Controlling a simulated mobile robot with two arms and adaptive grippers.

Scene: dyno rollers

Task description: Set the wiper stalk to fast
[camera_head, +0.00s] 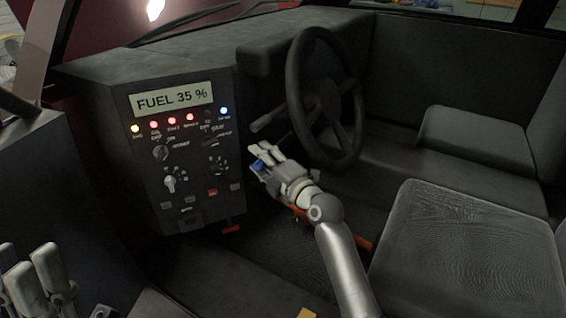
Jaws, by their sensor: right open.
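A dark stalk (268,121) with a rounded grey end sticks out to the left of the steering wheel (325,95), and I take it as the wiper stalk. Its position marks are not readable. My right gripper (262,158) is open and empty just below the stalk, with its fingers pointing up and left toward the panel. A visible gap separates the fingers from the stalk end. Pale finger-like parts at the lower left edge look like my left gripper (36,278); it is cut off by the frame, and its opening is unclear.
A dash panel (150,195) with a "FUEL 35 %" display (172,96), several lit lamps, knobs and switches stands left of the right gripper. A grey seat (465,250) fills the right side.

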